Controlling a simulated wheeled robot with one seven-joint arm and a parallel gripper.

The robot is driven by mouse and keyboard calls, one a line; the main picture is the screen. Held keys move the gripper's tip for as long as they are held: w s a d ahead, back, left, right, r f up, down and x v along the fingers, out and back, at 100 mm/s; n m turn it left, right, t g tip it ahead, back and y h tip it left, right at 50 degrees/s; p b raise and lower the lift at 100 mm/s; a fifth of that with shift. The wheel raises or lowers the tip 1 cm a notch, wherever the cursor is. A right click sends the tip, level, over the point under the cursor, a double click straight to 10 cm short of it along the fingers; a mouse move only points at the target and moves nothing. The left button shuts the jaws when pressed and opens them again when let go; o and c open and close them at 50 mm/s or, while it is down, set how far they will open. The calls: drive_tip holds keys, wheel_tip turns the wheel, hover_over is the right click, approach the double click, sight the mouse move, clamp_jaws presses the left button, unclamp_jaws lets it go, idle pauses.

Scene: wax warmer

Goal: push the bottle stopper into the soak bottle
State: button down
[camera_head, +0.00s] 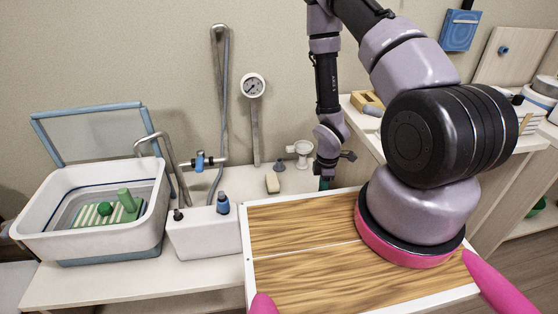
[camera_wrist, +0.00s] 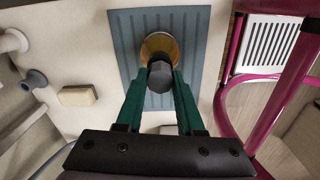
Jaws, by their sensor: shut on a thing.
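In the wrist view, my gripper (camera_wrist: 160,78) has green fingers, shut on a dark grey bottle stopper (camera_wrist: 160,72). The amber soak bottle (camera_wrist: 155,46) stands upright on a blue-grey ribbed mat (camera_wrist: 195,60), seen from above. The stopper overlaps the near side of the bottle's top. I cannot tell whether it touches the mouth or is held above it. In the head view, my gripper (camera_head: 325,183) points down behind the wooden-topped surface; its fingertips, the stopper and the bottle are hidden there.
A beige block (camera_wrist: 77,96) and a blue-grey knobbed piece (camera_wrist: 35,80) lie left of the mat. In the head view, a wood-grained panel (camera_head: 300,250) stands in front. A white tub (camera_head: 95,225) and a white box (camera_head: 205,235) are at left.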

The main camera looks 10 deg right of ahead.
drive_tip(key=shift+f, duration=0.7)
drive_tip(key=shift+c, duration=2.2)
unclamp_jaws()
drive_tip(key=shift+r, duration=0.15)
drive_tip(key=shift+r, duration=3.85)
